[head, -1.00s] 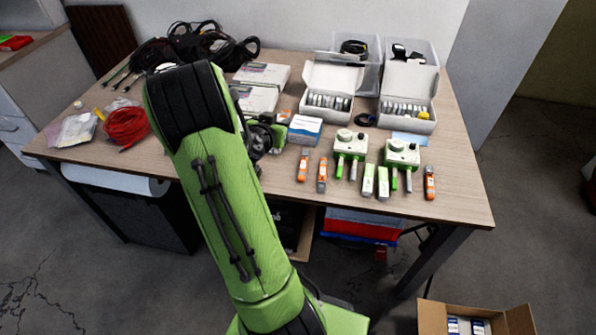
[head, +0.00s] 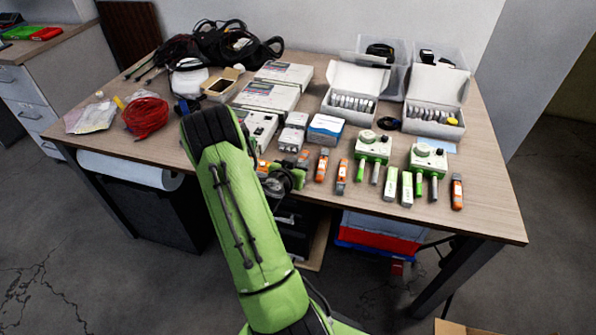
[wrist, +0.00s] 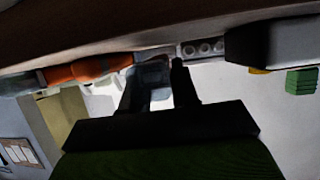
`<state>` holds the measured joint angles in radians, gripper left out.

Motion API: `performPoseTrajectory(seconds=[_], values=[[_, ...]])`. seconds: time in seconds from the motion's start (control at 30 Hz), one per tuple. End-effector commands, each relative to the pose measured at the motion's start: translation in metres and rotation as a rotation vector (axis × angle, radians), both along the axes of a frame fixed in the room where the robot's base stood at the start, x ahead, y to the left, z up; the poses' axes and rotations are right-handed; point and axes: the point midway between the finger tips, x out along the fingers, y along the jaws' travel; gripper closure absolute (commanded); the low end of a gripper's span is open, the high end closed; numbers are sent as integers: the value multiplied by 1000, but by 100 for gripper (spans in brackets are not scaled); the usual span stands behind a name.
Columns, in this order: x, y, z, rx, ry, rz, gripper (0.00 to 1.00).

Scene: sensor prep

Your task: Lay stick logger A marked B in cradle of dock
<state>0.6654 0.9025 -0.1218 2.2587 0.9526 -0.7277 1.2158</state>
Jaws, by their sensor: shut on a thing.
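My gripper (head: 285,181) is low over the front edge of the table, left of the orange-and-grey stick loggers. In the wrist view its two dark fingers (wrist: 158,88) are shut on a small grey-blue thing (wrist: 153,72), mostly shadowed, so I cannot tell its marking. Orange-and-grey stick loggers lie at the front: one (head: 321,165), another (head: 342,177), and one far right (head: 456,192). I cannot tell which unit is the dock; no cradle is clear.
A blue-and-white box (head: 325,130) and small white boxes (head: 292,135) stand behind my gripper. Open white boxes (head: 353,90) (head: 436,100) with loggers stand farther back. Black cables (head: 225,45) and a red coil (head: 146,117) lie left. The right front corner is clear.

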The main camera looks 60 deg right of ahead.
Motion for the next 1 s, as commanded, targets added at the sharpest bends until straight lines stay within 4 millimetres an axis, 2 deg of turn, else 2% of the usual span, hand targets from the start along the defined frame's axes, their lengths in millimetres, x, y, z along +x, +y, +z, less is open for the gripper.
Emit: performPoseTrajectory(seconds=[0.03,0.4,0.43,0.6,1.0], values=[[0,0,-12,-1,0,1,100],[0,0,-13,-1,-1,1,100],[0,0,-13,0,-1,1,69],[0,0,-12,0,-1,1,45],[0,0,-10,1,0,-1,45]])
